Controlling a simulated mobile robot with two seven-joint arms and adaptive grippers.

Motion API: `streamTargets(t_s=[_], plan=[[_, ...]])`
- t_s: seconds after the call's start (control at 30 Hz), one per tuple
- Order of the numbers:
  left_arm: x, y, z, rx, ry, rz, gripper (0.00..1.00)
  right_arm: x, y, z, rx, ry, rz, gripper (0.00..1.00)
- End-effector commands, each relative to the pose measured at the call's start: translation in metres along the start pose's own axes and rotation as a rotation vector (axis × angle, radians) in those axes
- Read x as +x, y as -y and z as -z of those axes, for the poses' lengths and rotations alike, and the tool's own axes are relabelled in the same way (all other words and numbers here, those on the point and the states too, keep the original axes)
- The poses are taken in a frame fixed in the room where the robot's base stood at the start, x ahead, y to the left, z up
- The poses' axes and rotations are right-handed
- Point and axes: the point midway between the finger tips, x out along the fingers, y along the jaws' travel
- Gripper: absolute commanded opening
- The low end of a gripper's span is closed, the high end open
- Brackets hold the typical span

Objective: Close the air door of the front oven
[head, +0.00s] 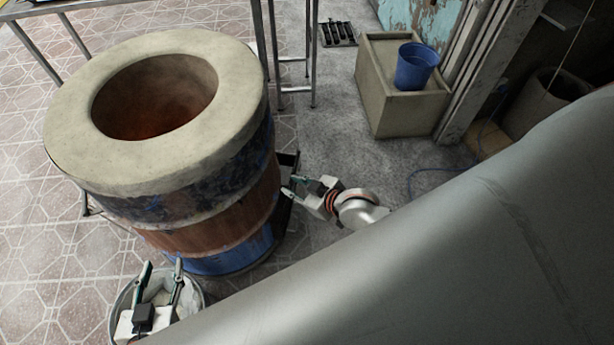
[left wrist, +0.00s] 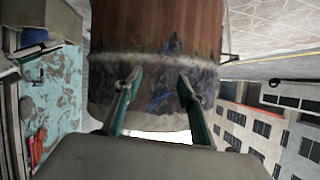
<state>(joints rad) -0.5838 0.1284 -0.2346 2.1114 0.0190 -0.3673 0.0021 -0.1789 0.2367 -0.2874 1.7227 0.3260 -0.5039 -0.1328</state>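The front oven (head: 205,215) is a barrel with a thick pale stone rim and a brown and blue body. A dark metal part (head: 288,160) stands out from its right side, probably the air door; the barrel and my gripper partly hide it, so its angle is unclear. My right gripper (head: 289,185) is beside this part with its fingertips apart; I cannot tell whether it touches. My left gripper (head: 162,266) is open and empty in front of the oven. In the left wrist view its open fingers (left wrist: 160,79) show against the oven's body (left wrist: 155,35), which appears upside down.
A metal bucket (head: 197,292) with pale contents stands below my left gripper. A concrete block (head: 385,105) with a blue bucket (head: 415,68) on it stands at the back. A metal-framed table (head: 258,40) is behind the oven.

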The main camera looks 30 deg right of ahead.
Motion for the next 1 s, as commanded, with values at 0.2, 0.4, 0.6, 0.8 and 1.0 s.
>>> streamTargets(t_s=[0.2, 0.4, 0.6, 0.8, 1.0], plan=[[0.016, -0.029, -0.053, -0.039, 0.017, -0.044, 0.40, 0.090, 0.006, -0.089, -0.039, 0.136, 0.114, 0.25], [0.022, -0.041, -0.062, -0.067, 0.010, -0.064, 0.40, 0.145, -0.016, -0.129, -0.074, 0.239, 0.181, 0.25], [0.026, -0.048, -0.066, -0.093, 0.002, -0.076, 0.40, 0.189, -0.054, -0.159, -0.100, 0.339, 0.226, 0.25], [0.029, -0.053, -0.074, -0.124, 0.006, -0.086, 0.40, 0.222, -0.101, -0.192, -0.108, 0.443, 0.260, 0.25], [0.032, -0.057, -0.078, -0.150, 0.006, -0.093, 0.40, 0.242, -0.146, -0.212, -0.101, 0.520, 0.281, 0.25]])
